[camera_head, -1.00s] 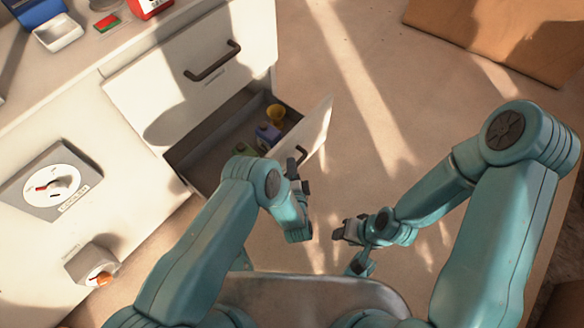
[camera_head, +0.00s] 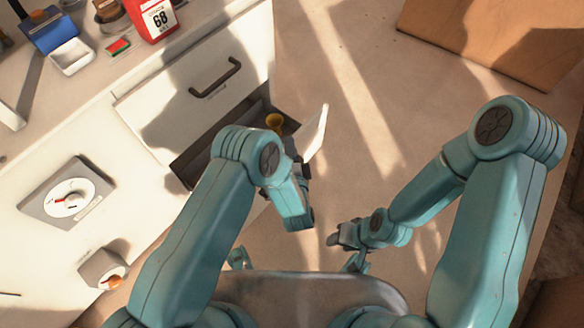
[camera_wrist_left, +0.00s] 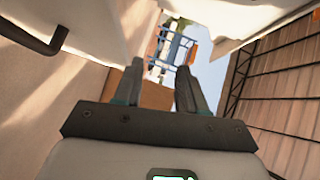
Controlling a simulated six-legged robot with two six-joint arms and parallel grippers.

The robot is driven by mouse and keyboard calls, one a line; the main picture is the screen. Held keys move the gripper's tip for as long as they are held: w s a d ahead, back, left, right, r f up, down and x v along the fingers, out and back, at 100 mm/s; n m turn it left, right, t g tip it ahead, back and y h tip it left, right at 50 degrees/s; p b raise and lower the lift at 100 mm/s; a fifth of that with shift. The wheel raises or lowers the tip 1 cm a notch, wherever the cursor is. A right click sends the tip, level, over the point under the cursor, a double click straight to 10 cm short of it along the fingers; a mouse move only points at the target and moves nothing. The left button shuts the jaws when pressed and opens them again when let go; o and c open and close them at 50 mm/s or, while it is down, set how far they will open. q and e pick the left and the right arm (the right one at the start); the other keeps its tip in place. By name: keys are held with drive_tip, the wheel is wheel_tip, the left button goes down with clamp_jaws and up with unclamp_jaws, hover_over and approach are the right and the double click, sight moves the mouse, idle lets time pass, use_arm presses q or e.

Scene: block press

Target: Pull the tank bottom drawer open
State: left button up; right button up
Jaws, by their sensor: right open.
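The bottom drawer (camera_head: 317,132) of the white cabinet stands pulled out, its white front seen edge-on. A yellow cup (camera_head: 275,121) is inside; my left arm hides much of the drawer and its handle. My left gripper (camera_head: 301,170) is by the lower edge of the drawer front, partly hidden by its own wrist. In the left wrist view its two fingers (camera_wrist_left: 157,88) are apart with nothing seen between them; a white panel is at upper right there. I cannot tell whether it touches the drawer. My right gripper (camera_head: 340,236) is open and empty over the floor.
The upper drawer (camera_head: 170,108) is shut, with a dark handle (camera_head: 215,77). A dial (camera_head: 68,198) and a knob box (camera_head: 103,268) are on the cabinet front. Floor right of the drawer is clear.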

use_arm(q)
drive_tip(key=r, duration=0.3)
drive_tip(key=r+p, duration=0.1)
drive_tip(key=shift+s+a+r, duration=0.1)
drive_tip(key=shift+s+r, duration=0.15)
drive_tip(key=shift+r, duration=0.05)
use_arm(e)
drive_tip(key=shift+s+a+r, duration=0.15)
drive_tip(key=shift+a+r, duration=0.05)
drive_tip(key=shift+r, duration=0.7)
